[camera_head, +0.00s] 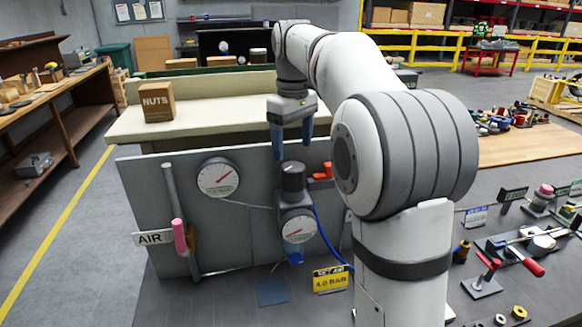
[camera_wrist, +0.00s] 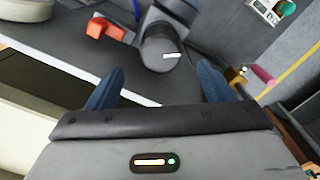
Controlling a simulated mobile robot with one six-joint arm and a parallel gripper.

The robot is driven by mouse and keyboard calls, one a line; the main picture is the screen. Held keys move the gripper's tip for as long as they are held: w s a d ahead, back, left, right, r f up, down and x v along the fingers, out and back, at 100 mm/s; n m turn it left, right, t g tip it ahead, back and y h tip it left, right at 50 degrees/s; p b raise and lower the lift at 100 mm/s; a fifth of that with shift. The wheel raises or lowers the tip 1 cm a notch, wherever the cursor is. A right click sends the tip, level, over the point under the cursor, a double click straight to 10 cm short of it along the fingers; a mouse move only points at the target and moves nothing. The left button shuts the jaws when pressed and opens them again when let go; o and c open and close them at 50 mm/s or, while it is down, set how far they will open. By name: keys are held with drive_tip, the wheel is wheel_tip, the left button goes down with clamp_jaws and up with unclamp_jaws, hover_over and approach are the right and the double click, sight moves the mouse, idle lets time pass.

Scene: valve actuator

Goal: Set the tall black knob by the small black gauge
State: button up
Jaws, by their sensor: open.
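The tall black knob (camera_head: 293,178) stands upright on top of a dark regulator body in front of the grey panel. The small gauge (camera_head: 298,230) with a white dial and red needle sits on that body just below the knob. My gripper (camera_head: 292,138) is open above the knob, its blue fingers pointing down and apart from it. In the wrist view the knob (camera_wrist: 160,50) shows its round top with a white mark, beyond and between the two spread fingers (camera_wrist: 158,82). The small gauge's dial is not readable in the wrist view.
A yellow sign (camera_head: 331,279) reading 4.0 BAR stands below the regulator. An orange-red part (camera_head: 320,171) sits close right of the knob. A larger gauge (camera_head: 217,177) and a pink-handled lever (camera_head: 179,237) are left. A NUTS box (camera_head: 157,102) stands behind the panel.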

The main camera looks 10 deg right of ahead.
sight(293, 166)
wheel_tip(293, 166, down, 7)
idle(0.3)
drive_tip(key=shift+c, duration=0.4)
drive_tip(key=c, duration=0.9)
